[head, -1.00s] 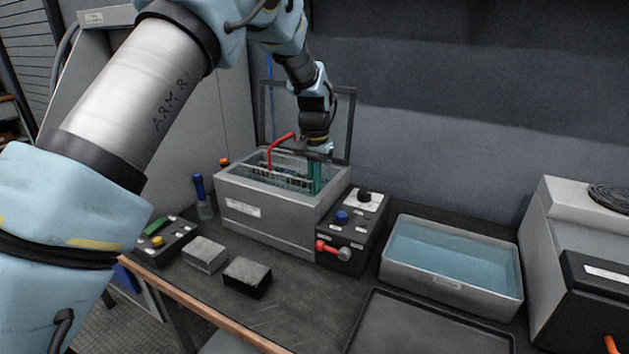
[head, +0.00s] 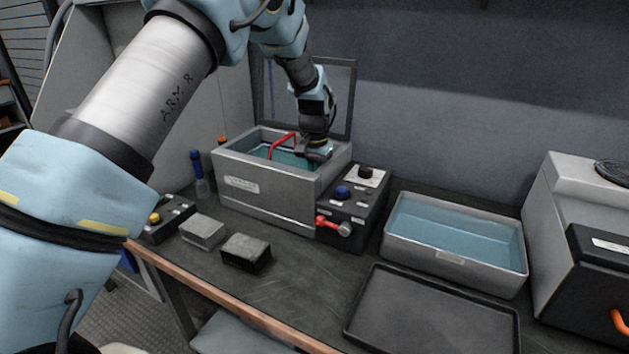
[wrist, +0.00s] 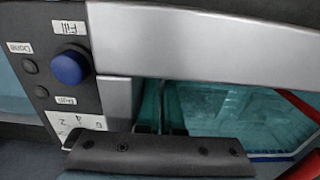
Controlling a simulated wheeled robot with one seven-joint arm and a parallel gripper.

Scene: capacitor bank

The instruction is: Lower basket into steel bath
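The steel bath (head: 275,198) is a grey box on the bench with an open top and teal liquid inside. It also shows in the wrist view (wrist: 117,115). The basket's red handle (head: 283,141) stands inside the bath at rim height. In the wrist view the basket (wrist: 255,118) is a blurred mesh low in the teal liquid.
A control box (head: 352,210) with a blue knob and red lever adjoins the bath's right side. Farther right is a tray of blue liquid (head: 455,262). A dark flat tray (head: 430,318) lies in front. Two grey blocks (head: 203,231) sit front left. A raised frame (head: 352,95) stands behind.

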